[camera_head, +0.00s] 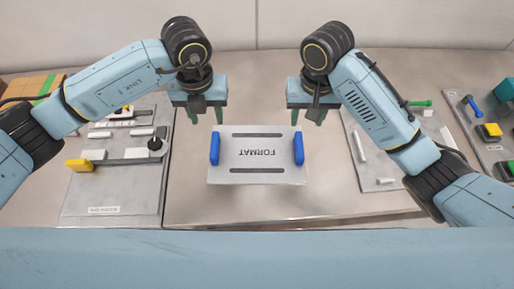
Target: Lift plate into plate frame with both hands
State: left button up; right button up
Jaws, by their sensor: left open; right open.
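The plate (257,167) is a light grey panel marked FORMAT, with a blue handle on its left side and another on its right. It lies in the middle of the table in the head view. My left gripper (206,115) is open and empty, behind and to the left of the left blue handle (215,148). My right gripper (308,115) is open and empty, behind and to the right of the right blue handle (298,148). Both grippers point down and are apart from the plate. I cannot make out a plate frame for certain.
A grey board (80,196) with white blocks, a yellow block (79,165) and a black knob lies at left. Another board (368,184) with small parts lies at right, and a third (462,104) at far right. The bare table (300,204) around the plate is clear.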

aim_at(214, 144)
pick_arm(q)
jog(key=f, duration=1.3)
jog(key=shift+s, duration=0.2)
pick_arm(e)
jog(key=f, duration=1.3)
jog(key=shift+s, duration=0.2)
pick_arm(q)
grip_shut()
pick_arm(e)
grip_shut()
